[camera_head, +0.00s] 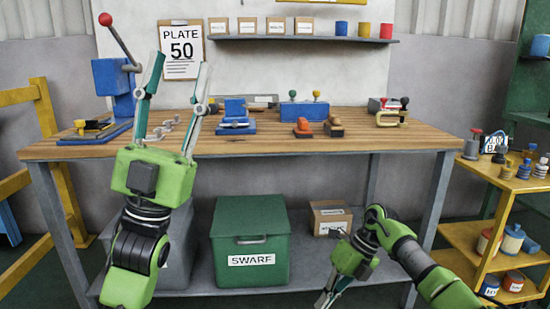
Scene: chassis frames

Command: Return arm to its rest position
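My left gripper (177,85) is raised in front of the workbench (270,147), its two long fingers pointing up and spread wide apart. Nothing is between the fingers. The green wrist of my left arm shows below it, at the lower left. My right arm comes in from the lower right and bends down; its gripper (330,293) points down at the bottom edge, in front of the bench's lower shelf. The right fingertips are cut off by the frame, so their opening cannot be told.
On the bench stand a blue lever press (114,88), a blue vise (236,115) and a blue block with knobs (304,113). Below are a green SWARF bin (249,243) and a cardboard box (330,218). A yellow shelf cart (480,240) stands at right, a yellow frame (45,115) at left.

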